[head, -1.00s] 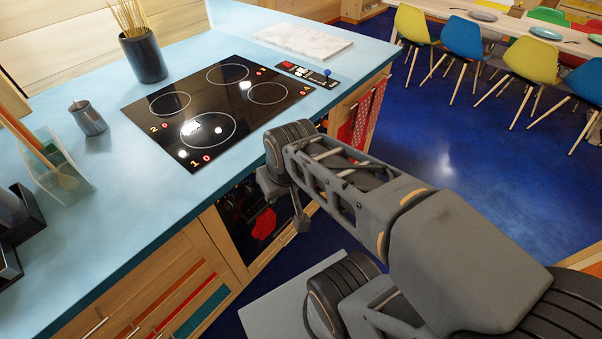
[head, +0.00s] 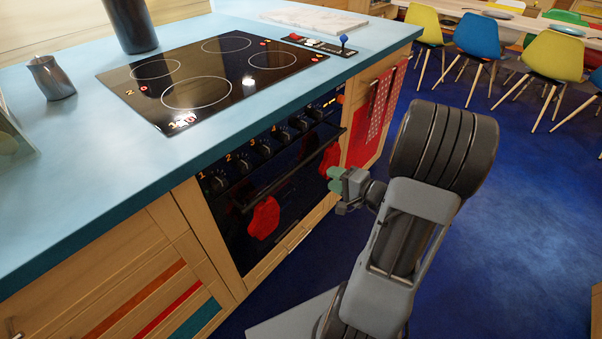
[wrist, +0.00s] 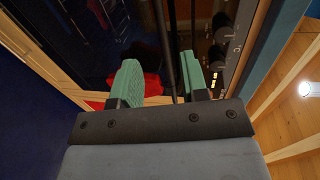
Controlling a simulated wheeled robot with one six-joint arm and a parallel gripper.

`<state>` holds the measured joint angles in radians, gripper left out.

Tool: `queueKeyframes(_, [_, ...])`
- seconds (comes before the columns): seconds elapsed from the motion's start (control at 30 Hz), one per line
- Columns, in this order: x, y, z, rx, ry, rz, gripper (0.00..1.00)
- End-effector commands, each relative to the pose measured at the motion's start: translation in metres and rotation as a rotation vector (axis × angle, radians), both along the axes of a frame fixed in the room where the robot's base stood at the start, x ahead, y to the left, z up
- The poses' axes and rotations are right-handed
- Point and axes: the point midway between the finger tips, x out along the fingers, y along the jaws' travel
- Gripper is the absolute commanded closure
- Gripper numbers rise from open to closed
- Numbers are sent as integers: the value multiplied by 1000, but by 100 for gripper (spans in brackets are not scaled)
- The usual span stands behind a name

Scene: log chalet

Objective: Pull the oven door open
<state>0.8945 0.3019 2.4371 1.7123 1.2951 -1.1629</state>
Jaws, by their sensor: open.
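The oven (head: 285,165) is built into the counter front, its dark glass door closed. Its dark bar handle (head: 290,178) runs across the door's upper part, below the knobs. My gripper (head: 333,180) is near the right end of the door, by a red mitt (head: 330,157). In the wrist view my gripper (wrist: 160,80) has its two green fingers apart and empty. The handle (wrist: 167,45) runs lengthwise between them in the picture. I cannot tell whether the fingertips reach around it; no contact shows.
Another red mitt (head: 263,218) hangs at the left of the door. Red towels (head: 375,118) hang on the cabinet to the right. The cooktop (head: 210,80) is above on the blue counter (head: 75,145). The blue floor (head: 500,220) is open to the right, before the chairs.

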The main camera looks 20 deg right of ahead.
Motion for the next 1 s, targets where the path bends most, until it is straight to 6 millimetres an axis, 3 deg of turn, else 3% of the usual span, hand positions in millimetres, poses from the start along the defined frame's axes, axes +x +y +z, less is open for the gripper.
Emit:
queueKeyframes(0.6, [95, 42, -22, 1, -4, -7, 59])
queueKeyframes(1.0, [117, 52, -27, 1, -3, -9, 59])
